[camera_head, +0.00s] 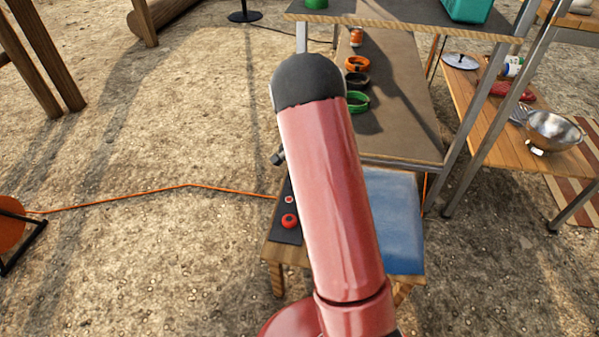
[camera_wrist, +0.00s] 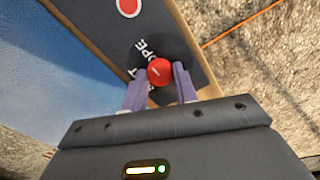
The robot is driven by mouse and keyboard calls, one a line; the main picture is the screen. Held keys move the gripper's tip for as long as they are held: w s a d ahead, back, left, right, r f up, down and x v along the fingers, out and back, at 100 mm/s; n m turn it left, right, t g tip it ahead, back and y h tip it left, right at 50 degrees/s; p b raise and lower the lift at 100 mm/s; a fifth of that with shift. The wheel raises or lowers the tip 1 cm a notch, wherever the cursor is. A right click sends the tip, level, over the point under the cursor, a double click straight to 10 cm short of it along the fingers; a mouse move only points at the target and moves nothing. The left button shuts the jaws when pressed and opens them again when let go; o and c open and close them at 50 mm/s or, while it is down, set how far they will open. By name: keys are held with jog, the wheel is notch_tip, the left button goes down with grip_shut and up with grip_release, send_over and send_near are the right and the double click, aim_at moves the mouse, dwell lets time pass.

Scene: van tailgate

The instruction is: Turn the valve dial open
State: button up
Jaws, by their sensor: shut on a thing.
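The valve dial (camera_wrist: 160,71) is a red round knob with a short white mark on its top. It sits on a round black plate with white lettering, partly covered by my gripper; I can read only "OPE" and part of another word. My gripper (camera_wrist: 159,84) is shut on the dial, with one purple-grey finger on each side. In the head view the red dial (camera_head: 289,221) shows on a dark panel at the left edge of a low wooden bench. My arm hides my gripper there.
A red disc with a white rim (camera_wrist: 129,6) lies on the same dark panel (camera_wrist: 178,30). A blue surface (camera_head: 393,215) covers the bench's right part. An orange cable (camera_head: 190,185) crosses the ground. A shelf (camera_head: 400,95) with coloured rings stands behind.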

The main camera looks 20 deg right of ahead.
jog(key=shift+m, duration=0.3)
dwell(0.4)
jog(key=o, duration=1)
jog(key=shift+c, duration=0.2)
jog(key=shift+r+p, duration=0.65)
jog(key=shift+r, duration=3.25)
